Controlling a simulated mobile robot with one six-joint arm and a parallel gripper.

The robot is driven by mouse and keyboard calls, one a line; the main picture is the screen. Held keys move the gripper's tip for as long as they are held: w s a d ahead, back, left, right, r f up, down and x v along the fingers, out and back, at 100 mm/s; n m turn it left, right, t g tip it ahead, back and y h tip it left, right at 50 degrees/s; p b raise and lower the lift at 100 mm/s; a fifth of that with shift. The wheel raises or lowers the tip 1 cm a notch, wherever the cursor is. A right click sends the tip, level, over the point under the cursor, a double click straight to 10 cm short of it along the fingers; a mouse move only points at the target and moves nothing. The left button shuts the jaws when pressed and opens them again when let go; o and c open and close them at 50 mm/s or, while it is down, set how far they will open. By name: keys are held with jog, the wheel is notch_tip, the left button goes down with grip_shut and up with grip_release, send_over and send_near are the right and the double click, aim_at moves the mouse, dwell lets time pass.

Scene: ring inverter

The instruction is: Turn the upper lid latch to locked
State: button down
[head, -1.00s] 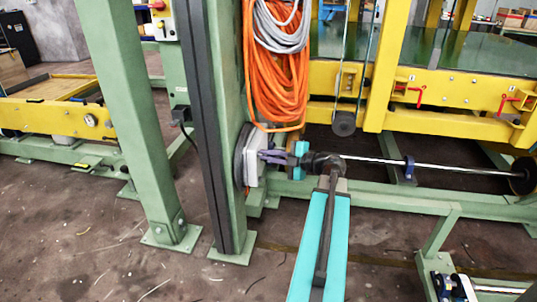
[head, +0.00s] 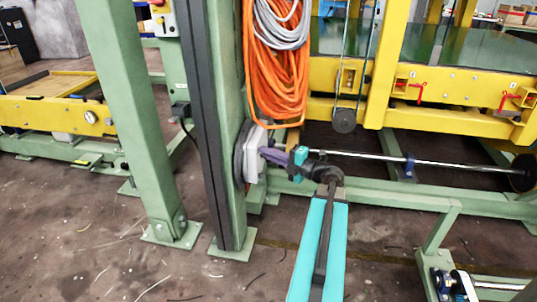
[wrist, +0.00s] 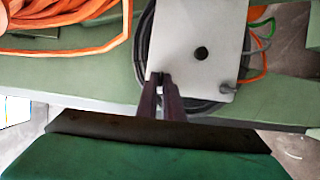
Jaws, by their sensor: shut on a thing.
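A light grey box lid (wrist: 190,40) fills the upper middle of the wrist view, with a dark round knob (wrist: 201,53) in its face. In the head view the grey box (head: 257,150) sits on the side of the green post. My gripper (wrist: 160,82) has its dark purple fingers shut at the lid's near left corner. The upper lid latch is between or behind the fingertips and mostly hidden, so its angle cannot be told. Another small grey latch (wrist: 224,89) shows at the lid's right corner. In the head view my gripper (head: 266,154) reaches left to the box.
A black round coil (wrist: 145,50) lies behind the box. Orange cable (head: 275,80) hangs on the post just above my gripper. Green post (head: 225,130) stands at the left, and a metal shaft (head: 375,157) runs to the right.

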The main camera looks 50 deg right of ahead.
jog(key=shift+w+r, duration=0.1)
jog(key=c, duration=1.9)
grip_release()
